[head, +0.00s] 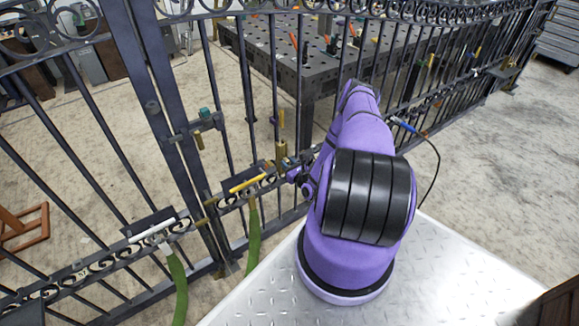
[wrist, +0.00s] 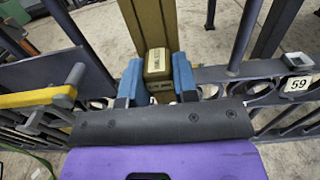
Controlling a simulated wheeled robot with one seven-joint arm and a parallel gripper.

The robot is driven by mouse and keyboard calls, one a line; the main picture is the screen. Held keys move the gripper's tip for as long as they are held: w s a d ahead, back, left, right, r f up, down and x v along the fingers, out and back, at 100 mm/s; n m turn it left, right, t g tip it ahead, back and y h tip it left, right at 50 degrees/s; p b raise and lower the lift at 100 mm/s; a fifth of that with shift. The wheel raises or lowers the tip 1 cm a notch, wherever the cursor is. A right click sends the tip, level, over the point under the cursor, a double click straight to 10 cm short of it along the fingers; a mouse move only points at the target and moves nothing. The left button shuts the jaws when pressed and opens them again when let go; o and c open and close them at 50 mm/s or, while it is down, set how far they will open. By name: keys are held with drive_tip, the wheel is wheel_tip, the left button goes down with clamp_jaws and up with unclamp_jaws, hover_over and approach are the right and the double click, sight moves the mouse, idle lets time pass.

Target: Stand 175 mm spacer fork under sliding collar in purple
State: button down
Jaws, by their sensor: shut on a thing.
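My gripper (wrist: 157,84) has its two blue fingers shut on an olive-brass piece (wrist: 158,62), with a taller olive bar (wrist: 152,22) rising behind it. This may be the spacer fork, but I see no 175 mm marking, and its lower end is hidden by my wrist. In the head view my gripper (head: 300,172) is at the gate's lower scroll rail, beside a small brass piece (head: 281,149). I cannot make out a purple sliding collar; the purple in both views is my own arm.
The dark iron gate (head: 160,110) stands across the front. A yellow handle (head: 247,183) and a white handle (head: 152,228), each with a green strap, sit on its lower rail. A tag marked 59 (wrist: 298,84) is right in the wrist view. A work table (head: 310,70) stands behind.

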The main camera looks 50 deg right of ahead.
sight(283, 158)
drive_tip(key=shift+x, duration=1.75)
drive_tip(key=shift+w+r, duration=0.15)
drive_tip(key=shift+w, duration=0.1)
drive_tip(key=c, duration=0.8)
unclamp_jaws()
drive_tip(key=shift+s, duration=0.2)
drive_tip(key=shift+s+a+f, duration=0.1)
drive_tip(key=shift+s+f, duration=0.15)
drive_tip(key=shift+s, duration=0.1)
drive_tip(key=v, duration=0.9)
drive_tip(key=shift+s, duration=0.4)
drive_tip(key=shift+a, duration=0.1)
